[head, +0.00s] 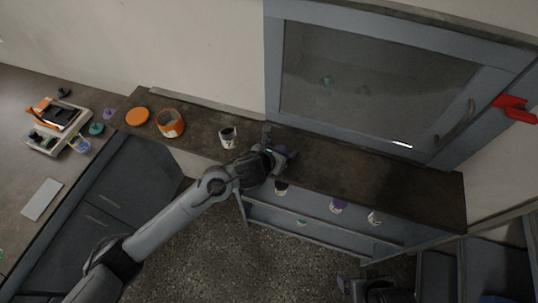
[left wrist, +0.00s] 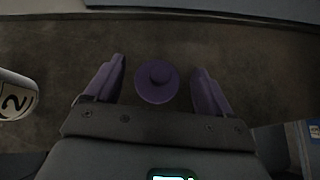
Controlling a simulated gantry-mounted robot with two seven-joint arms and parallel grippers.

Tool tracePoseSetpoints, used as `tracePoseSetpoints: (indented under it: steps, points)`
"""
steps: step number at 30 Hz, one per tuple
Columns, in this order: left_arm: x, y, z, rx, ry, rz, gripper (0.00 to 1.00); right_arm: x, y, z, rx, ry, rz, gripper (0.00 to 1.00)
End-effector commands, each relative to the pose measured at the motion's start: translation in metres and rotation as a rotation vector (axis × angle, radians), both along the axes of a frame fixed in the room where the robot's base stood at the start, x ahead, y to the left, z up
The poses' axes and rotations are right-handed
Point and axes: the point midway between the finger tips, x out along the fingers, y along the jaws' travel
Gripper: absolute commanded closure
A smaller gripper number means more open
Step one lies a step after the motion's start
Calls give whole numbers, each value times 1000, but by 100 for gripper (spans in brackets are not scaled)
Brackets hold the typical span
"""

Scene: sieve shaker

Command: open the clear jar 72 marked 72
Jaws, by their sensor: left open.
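A small jar (head: 228,137) with a pale label stands upright on the dark counter, left of my left gripper; its top looks open and dark. In the left wrist view a pale jar (left wrist: 16,97) at the left edge shows a "2", the rest of its mark cut off. My left gripper (head: 280,157) is open, low over the counter. Part of my right gripper (head: 366,290) shows at the bottom edge; its jaws are unclear.
An orange jar (head: 171,124) and an orange lid (head: 137,116) are on the counter (head: 340,168) to the left. A glass-fronted cabinet (head: 370,90) stands behind. The counter's right part is clear.

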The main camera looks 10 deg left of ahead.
Motion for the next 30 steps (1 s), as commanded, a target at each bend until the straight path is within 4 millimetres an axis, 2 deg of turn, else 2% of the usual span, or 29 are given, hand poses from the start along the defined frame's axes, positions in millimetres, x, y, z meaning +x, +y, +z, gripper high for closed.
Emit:
tracePoseSetpoints:
  steps: [12,18,23,26,30]
  points:
    - [-56,23,47,3,-1,-2,17,0,0,19,0,0,0,15]
    - [-71,30,60,1,-1,-1,17,0,0,24,0,0,0,15]
    - [-79,31,62,-21,11,18,17,0,0,25,0,0,0,15]
    - [-87,30,59,-114,56,97,17,0,0,25,0,0,0,15]
    - [-110,33,50,-391,193,356,17,0,0,25,1,-1,-1,15]
